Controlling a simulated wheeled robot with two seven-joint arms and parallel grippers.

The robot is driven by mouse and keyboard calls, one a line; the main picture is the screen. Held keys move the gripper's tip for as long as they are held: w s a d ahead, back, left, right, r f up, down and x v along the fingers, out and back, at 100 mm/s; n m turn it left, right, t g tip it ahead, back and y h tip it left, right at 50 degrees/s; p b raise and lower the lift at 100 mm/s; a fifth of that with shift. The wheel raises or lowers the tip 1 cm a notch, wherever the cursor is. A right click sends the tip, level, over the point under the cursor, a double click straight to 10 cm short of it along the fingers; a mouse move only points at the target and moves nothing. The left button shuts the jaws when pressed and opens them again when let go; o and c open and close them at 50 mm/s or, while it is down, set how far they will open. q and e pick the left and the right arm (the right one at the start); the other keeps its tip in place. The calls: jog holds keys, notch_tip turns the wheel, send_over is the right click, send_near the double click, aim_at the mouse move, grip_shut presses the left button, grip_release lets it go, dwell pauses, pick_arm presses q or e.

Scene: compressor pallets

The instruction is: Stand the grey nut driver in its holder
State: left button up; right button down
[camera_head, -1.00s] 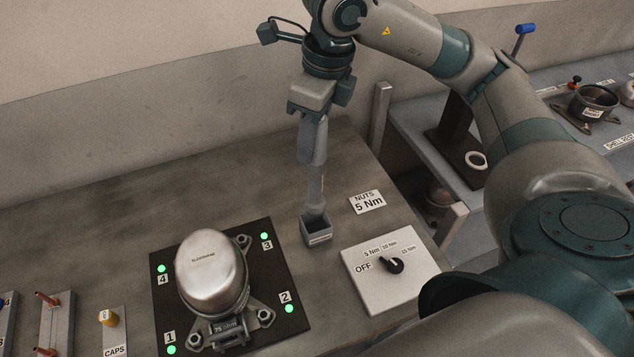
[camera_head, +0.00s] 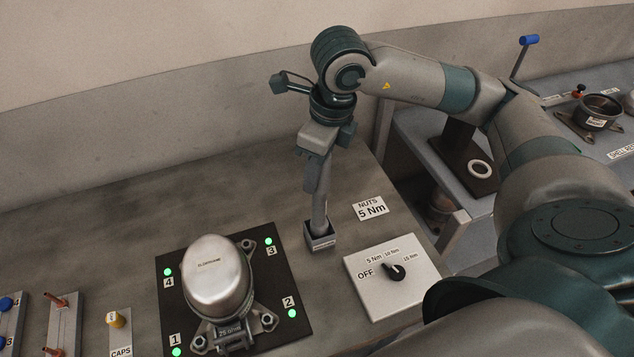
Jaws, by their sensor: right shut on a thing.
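The grey nut driver (camera_head: 319,205) stands nearly upright, leaning slightly, with its lower end inside the small square grey holder (camera_head: 321,238) on the bench. My right gripper (camera_head: 317,160) is above the holder and shut on the upper part of the driver. The driver's tip is hidden by the holder's walls, so I cannot tell whether it touches the bottom. My left gripper is not in view.
A compressor (camera_head: 217,278) sits on a black plate (camera_head: 178,333) with green lights, left of the holder. A dial box (camera_head: 393,290) and a "NUTS 5 Nm" label (camera_head: 370,208) lie to the right. Bare bench lies behind and left.

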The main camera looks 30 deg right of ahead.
aim_at(319, 197)
notch_tip(319, 197, down, 3)
jog(key=shift+f+p, duration=0.2)
jog(key=shift+p, duration=0.5)
jog(key=shift+f, duration=0.35)
jog(key=shift+f, duration=0.15)
jog(key=c, duration=1.3)
grip_release()
